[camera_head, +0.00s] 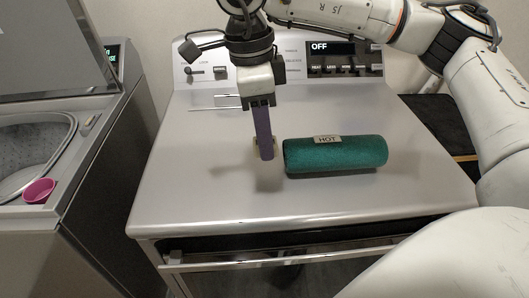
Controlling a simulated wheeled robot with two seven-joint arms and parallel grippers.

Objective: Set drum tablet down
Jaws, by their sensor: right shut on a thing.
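My right gripper (265,152) points down over the flat top of the grey appliance in the middle. It is seen edge-on, with a long purplish finger in front. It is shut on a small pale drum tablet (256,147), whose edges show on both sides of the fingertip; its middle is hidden. A shadow lies below the fingertip, and the tablet appears to be held a little above the top (200,190). My left gripper is not in view.
A green roll (350,155) labelled HOT lies just right of the gripper. A control panel reading OFF (330,48) stands behind. The top's left and front are clear.

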